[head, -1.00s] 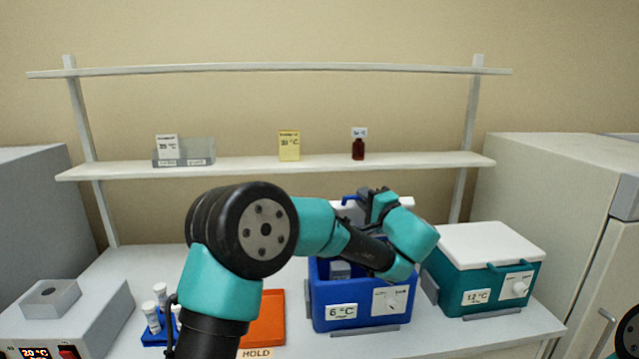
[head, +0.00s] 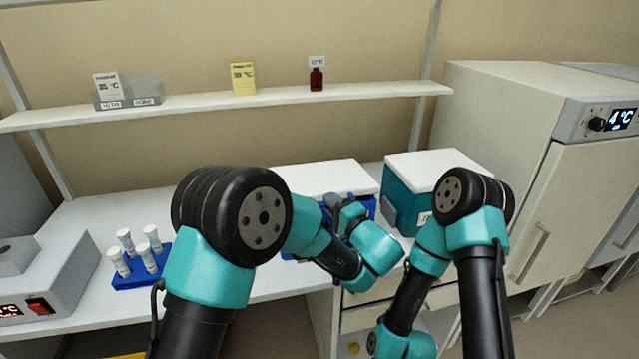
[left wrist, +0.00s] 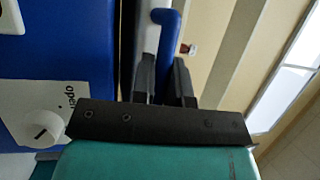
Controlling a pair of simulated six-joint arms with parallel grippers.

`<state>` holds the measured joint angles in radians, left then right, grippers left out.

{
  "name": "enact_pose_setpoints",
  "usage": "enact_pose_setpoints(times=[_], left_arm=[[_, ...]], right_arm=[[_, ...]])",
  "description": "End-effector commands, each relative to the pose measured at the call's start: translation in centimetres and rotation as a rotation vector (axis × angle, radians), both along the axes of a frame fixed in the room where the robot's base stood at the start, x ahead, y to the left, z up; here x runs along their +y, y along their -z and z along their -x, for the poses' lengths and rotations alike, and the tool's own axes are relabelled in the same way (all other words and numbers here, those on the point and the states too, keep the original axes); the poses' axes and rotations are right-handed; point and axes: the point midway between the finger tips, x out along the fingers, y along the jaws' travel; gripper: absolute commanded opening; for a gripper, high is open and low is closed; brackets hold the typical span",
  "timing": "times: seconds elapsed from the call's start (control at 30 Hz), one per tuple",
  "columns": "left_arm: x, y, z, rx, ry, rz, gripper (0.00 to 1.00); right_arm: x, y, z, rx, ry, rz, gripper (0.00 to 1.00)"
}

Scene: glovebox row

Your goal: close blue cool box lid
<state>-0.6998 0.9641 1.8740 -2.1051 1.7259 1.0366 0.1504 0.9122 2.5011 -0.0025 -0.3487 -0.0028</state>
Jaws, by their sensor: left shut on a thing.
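The blue cool box (head: 366,205) stands on the bench, mostly hidden behind my left arm in the head view. Its white lid (head: 318,177) lies over it, nearly level. In the left wrist view the lid's white edge (left wrist: 152,38) runs beside the box's blue wall (left wrist: 85,68), with a narrow dark gap between them. My left gripper (head: 343,203) is at the lid's front edge. In the wrist view its fingers (left wrist: 164,82) are shut on the blue lid handle (left wrist: 170,38). My right arm is raised at right; its gripper is out of view.
A teal cool box with a white lid (head: 435,170) stands close to the right. A blue rack (head: 140,274) of white-capped tubes is at left. A shelf (head: 225,104) holding a dark bottle (head: 316,79) runs behind. A fridge (head: 540,150) stands right of the bench.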

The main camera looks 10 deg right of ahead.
Motion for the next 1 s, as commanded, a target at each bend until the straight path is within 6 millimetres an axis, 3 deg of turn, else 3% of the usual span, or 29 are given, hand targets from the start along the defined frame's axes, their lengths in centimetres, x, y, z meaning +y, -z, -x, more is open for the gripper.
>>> enact_pose_setpoints(times=[0.03, 0.2, 0.73, 0.77, 0.8, 0.87, 1.0], left_arm=[[0.0, 1.0, 0.1, -0.024, -0.001, -0.006, 0.0], [0.0, 2.4, 0.2, -0.091, 0.0, -0.009, 0.0], [-0.1, 3.3, 0.3, -0.119, 0.002, -0.011, 0.0], [-0.1, 3.3, 0.3, -0.119, 0.002, -0.011, 0.15], [-0.1, 3.3, 0.3, -0.118, 0.002, -0.011, 0.19], [-0.1, 3.3, 0.3, -0.118, 0.002, -0.011, 0.24], [-0.1, 3.2, 0.3, -0.12, 0.002, -0.011, 0.24]], right_arm=[[0.0, 0.0, 0.0, 0.0, 0.0, 0.0, 0.79], [0.0, 0.0, 0.0, 0.0, 0.0, 0.0, 0.79], [0.0, 0.0, 0.0, 0.0, 0.0, 0.0, 0.79], [0.0, 0.0, 0.0, 0.0, 0.0, 0.0, 0.79], [0.0, 0.0, 0.0, 0.0, 0.0, 0.0, 0.79], [0.0, 0.0, 0.0, 0.0, 0.0, 0.0, 0.79], [0.0, 0.0, 0.0, 0.0, 0.0, 0.0, 0.79]])
